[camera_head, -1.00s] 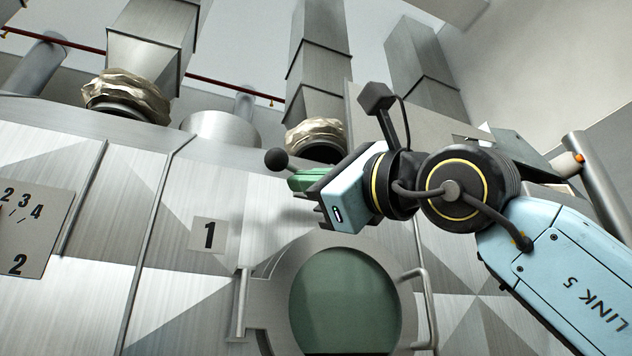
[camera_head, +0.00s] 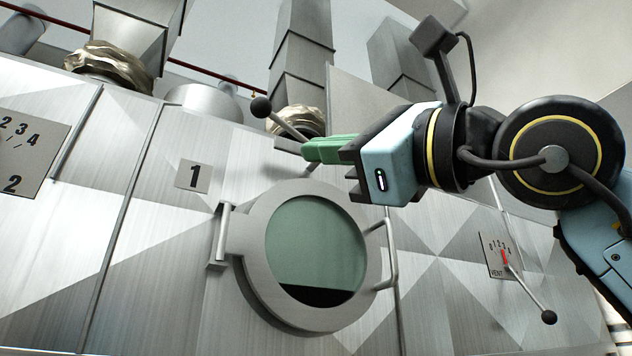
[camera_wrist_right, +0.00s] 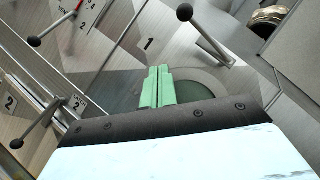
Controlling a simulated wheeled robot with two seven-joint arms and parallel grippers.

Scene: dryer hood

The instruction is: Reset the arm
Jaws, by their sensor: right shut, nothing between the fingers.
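My right gripper (camera_head: 308,149) has green fingers and reaches in from the right, in front of the metal dryer front. Its fingers are together and empty, and they also show in the right wrist view (camera_wrist_right: 157,72). In the head view the fingers overlap a lever with a black ball knob (camera_head: 261,106). In the right wrist view a lever with a ball knob (camera_wrist_right: 184,12) stands beyond the fingertips and apart from them. My left gripper is not in view.
A round glass door (camera_head: 318,240) sits below the gripper. A vent dial (camera_head: 497,254) with a lever knob (camera_head: 549,317) is at the lower right. A label 1 (camera_head: 193,176) and a numbered plate (camera_head: 22,160) are on the left. Metal ducts (camera_head: 303,60) rise above.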

